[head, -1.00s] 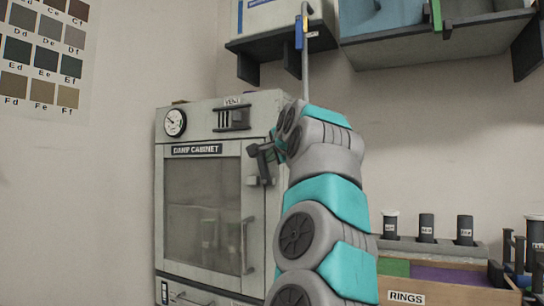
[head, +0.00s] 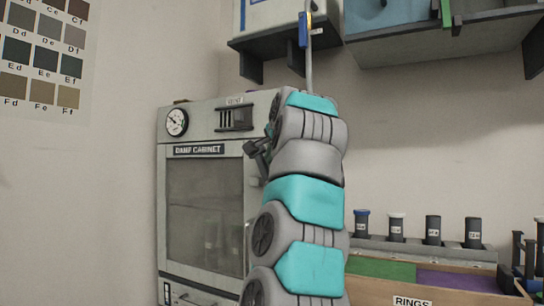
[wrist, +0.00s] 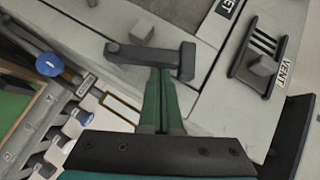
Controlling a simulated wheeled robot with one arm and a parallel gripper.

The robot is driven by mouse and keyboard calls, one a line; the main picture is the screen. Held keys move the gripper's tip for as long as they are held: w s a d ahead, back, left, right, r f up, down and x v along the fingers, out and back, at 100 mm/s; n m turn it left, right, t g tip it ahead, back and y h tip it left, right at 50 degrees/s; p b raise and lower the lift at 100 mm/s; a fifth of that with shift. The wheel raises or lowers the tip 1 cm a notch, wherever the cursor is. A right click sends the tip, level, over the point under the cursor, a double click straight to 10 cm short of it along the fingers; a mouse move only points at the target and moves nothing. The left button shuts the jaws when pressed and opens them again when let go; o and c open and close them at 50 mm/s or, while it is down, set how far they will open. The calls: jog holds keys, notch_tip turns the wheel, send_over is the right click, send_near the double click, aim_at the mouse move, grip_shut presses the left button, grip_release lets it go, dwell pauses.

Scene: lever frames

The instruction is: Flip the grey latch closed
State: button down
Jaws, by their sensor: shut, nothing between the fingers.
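The grey latch (wrist: 150,58) shows in the wrist view as a dark grey bar with a thicker block at its right end, by the edge of the damp cabinet. A small grey knob (wrist: 142,27) stands just beyond it. My gripper (wrist: 164,75) has its green fingers together and empty, with the tips at the bar's near side, right of its middle. I cannot tell whether they touch it. In the head view the latch area is a small dark shape (head: 258,152) at the door's right edge, and my arm hides most of my gripper.
The damp cabinet (head: 205,215) has a gauge (head: 177,122) and a vent slider (head: 234,118) above its door. Shelves (head: 285,42) hang above. A rings tray (head: 410,301) and several dark bottles (head: 433,230) stand at the right.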

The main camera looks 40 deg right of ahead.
jog(key=shift+r, duration=0.15)
jog(key=shift+w+g, duration=0.1)
jog(key=shift+g, duration=0.2)
jog(key=shift+w, duration=0.1)
jog(key=shift+w+a+p, duration=0.15)
jog(key=shift+a+p, duration=0.1)
jog(key=shift+p, duration=0.1)
dwell(0.4)
